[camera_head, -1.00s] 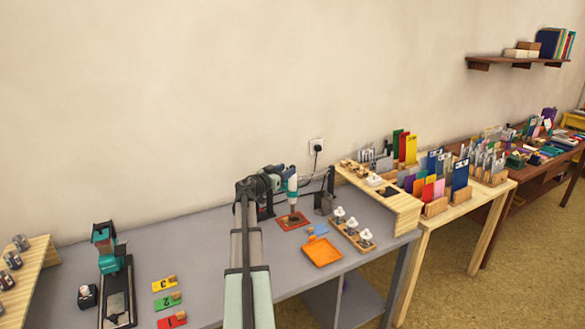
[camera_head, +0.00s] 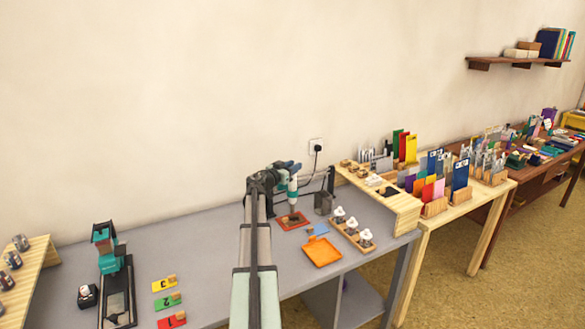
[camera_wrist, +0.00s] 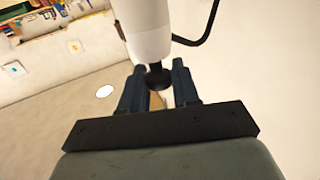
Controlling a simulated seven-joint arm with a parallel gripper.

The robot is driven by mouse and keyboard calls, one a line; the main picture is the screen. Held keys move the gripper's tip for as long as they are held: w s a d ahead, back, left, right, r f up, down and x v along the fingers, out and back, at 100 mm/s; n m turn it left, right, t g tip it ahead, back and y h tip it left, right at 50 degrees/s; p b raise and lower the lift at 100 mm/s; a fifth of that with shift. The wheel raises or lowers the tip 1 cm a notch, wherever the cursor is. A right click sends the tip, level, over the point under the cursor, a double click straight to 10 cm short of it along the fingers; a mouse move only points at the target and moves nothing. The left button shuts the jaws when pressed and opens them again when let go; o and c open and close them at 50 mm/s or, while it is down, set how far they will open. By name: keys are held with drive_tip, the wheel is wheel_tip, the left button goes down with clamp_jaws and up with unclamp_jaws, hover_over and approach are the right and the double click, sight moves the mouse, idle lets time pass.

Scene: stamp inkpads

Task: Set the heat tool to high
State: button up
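The heat tool (camera_head: 292,187) is a teal and white tool held upright above a red-brown mat on the grey table. In the wrist view its white barrel (camera_wrist: 148,28) fills the top middle, with a dark round knob (camera_wrist: 159,77) below it. My gripper (camera_wrist: 158,80) is open, its two dark fingers on either side of the knob. I cannot tell whether the fingers touch it. The knob's setting cannot be read.
A red-brown mat (camera_head: 291,222) lies under the tool, and a dark grey cup (camera_head: 323,203) stands to its right. An orange tray (camera_head: 321,252) and a wooden rack of white-topped stampers (camera_head: 352,234) are in front.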

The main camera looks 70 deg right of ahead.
clamp_jaws()
drive_tip(key=shift+r, duration=1.8)
drive_tip(key=shift+d, duration=0.1)
drive_tip(key=shift+o, duration=1.3)
unclamp_jaws()
drive_tip(key=shift+r, duration=0.15)
drive_tip(key=shift+o, duration=0.7)
drive_tip(key=shift+f, duration=0.2)
drive_tip(key=v, duration=1.4)
